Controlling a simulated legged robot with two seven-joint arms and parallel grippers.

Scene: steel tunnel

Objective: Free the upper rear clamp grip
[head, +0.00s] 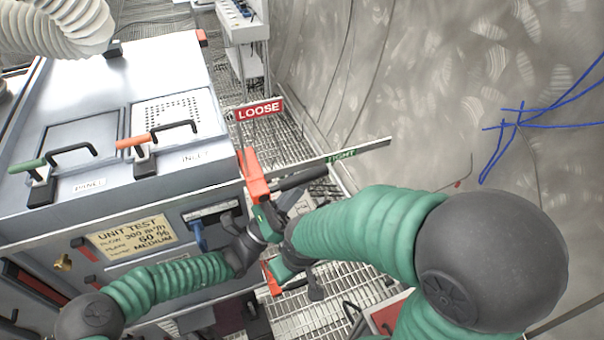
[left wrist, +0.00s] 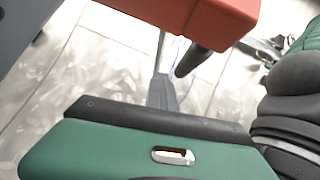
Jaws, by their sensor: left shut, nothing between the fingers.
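The upper rear clamp (head: 253,176) is an orange-red bracket at the right corner of the unit. Its black grip (head: 303,179) points right, towards the green TIGHT label (head: 341,156). My left gripper (head: 268,220) is shut and empty just below the clamp; contact cannot be told. In the left wrist view an orange-red block (left wrist: 205,18) is at the top, with a black rod end (left wrist: 192,58) below it. My right arm comes in from the right, its hand (head: 297,236) close beside the left one. Its fingers are largely hidden, so their state cannot be told.
A red LOOSE sign (head: 259,110) stands behind the clamp. The unit's top (head: 120,90) carries a green-ended and an orange-ended handle. Another orange-red part (head: 272,282) shows below the hands. Grating floor lies behind, and a curved metal wall (head: 430,90) rises at right.

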